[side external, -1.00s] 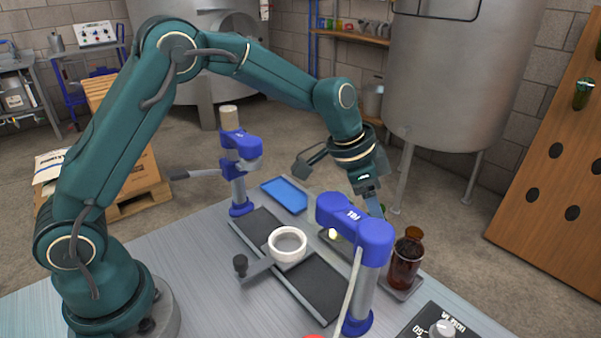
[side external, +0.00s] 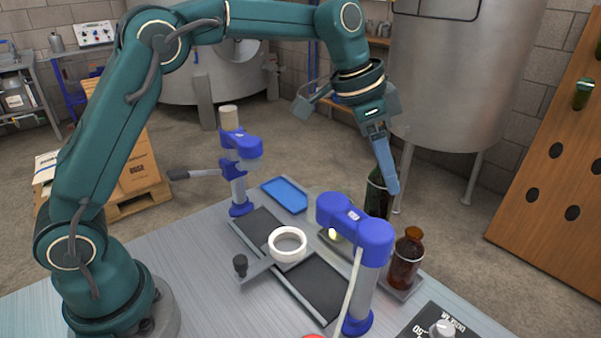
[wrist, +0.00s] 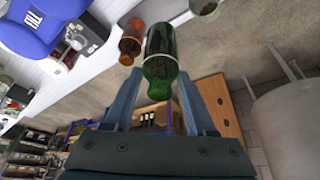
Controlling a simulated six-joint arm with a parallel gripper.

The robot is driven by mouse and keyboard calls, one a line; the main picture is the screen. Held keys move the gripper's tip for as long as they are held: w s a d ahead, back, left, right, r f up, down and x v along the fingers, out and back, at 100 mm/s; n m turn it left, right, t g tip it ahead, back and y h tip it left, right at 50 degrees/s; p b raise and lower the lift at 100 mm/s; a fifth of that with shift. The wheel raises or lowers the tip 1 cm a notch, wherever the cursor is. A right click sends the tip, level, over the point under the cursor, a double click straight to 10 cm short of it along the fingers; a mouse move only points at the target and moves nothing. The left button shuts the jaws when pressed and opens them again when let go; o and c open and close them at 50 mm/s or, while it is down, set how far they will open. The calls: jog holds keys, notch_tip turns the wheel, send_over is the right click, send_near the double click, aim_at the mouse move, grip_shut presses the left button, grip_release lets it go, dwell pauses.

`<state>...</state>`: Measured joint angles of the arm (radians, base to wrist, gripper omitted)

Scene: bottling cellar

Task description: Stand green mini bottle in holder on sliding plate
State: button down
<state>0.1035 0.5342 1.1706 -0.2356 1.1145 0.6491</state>
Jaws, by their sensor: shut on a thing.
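My gripper (side external: 386,180) is shut on the green mini bottle (side external: 376,197) and holds it raised, behind and right of the near blue post. In the wrist view the bottle (wrist: 160,55) sits between my two fingers (wrist: 158,82), its neck pointing toward the camera. The holder is a white ring (side external: 288,233), empty, on the grey sliding plate (side external: 262,268) with a black knob (side external: 240,262). The holder is left of and nearer than the held bottle, well apart from it.
A second blue post (side external: 238,165) stands behind the holder. A brown bottle (side external: 406,262) stands on a small tray at the right. A blue tray (side external: 284,194) lies at the back. Another green glass item (wrist: 205,8) shows in the wrist view.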

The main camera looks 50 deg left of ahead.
jog(key=shift+r, duration=2.85)
jog(key=shift+a+r, duration=0.1)
jog(key=shift+r, duration=0.05)
jog(key=s+a+n+t+y, duration=0.15)
jog(key=s+a+n, duration=0.35)
jog(key=s+a, duration=0.5)
notch_tip(320, 180, down, 10)
jog(key=s, duration=0.1)
jog(key=shift+s+d, duration=0.2)
jog(key=shift+d, duration=0.15)
jog(key=shift+g, duration=0.35)
jog(key=shift+f, duration=0.75)
jog(key=shift+f, duration=0.25)
